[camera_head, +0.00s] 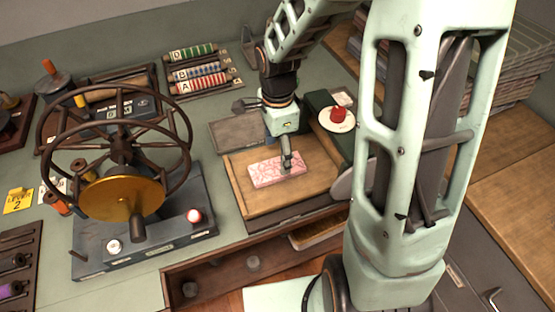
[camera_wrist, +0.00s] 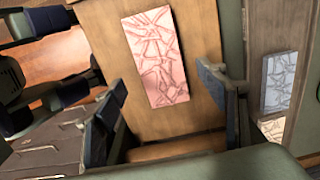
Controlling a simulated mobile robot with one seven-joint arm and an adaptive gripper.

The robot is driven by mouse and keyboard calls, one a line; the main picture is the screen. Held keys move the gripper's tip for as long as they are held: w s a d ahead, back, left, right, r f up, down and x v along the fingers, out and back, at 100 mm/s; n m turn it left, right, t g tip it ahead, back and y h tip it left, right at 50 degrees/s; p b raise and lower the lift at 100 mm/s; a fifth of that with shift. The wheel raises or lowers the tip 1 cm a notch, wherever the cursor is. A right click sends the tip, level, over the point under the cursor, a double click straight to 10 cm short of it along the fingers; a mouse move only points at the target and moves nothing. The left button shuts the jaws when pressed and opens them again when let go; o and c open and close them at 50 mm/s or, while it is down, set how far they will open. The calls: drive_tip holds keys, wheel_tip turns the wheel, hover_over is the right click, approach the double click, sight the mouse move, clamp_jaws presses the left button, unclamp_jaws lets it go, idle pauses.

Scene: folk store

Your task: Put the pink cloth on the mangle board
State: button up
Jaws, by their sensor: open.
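The pink cloth (camera_head: 265,176) is a flat rectangle with a darker crackle pattern. It lies on a light wooden board (camera_head: 250,204) on the counter; I cannot tell whether this is the mangle board. My gripper (camera_head: 287,162) points down over the right part of the cloth and hides a little of it. In the wrist view the whole cloth (camera_wrist: 158,57) shows flat on the wood (camera_wrist: 110,25). The open fingers (camera_wrist: 166,95) stand apart with the cloth's near end between them in the picture. I cannot tell whether they touch it.
A green box with a red knob (camera_head: 338,114) stands right of the board. A large spoked wheel (camera_head: 120,148) stands left. Behind are a grey board (camera_head: 236,133) and spool racks (camera_head: 200,80). The wrist view shows a blue-grey cloth (camera_wrist: 278,80) at right.

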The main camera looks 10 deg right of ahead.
sight(277, 167)
wheel_tip(277, 167, up, 7)
idle(0.3)
idle(0.4)
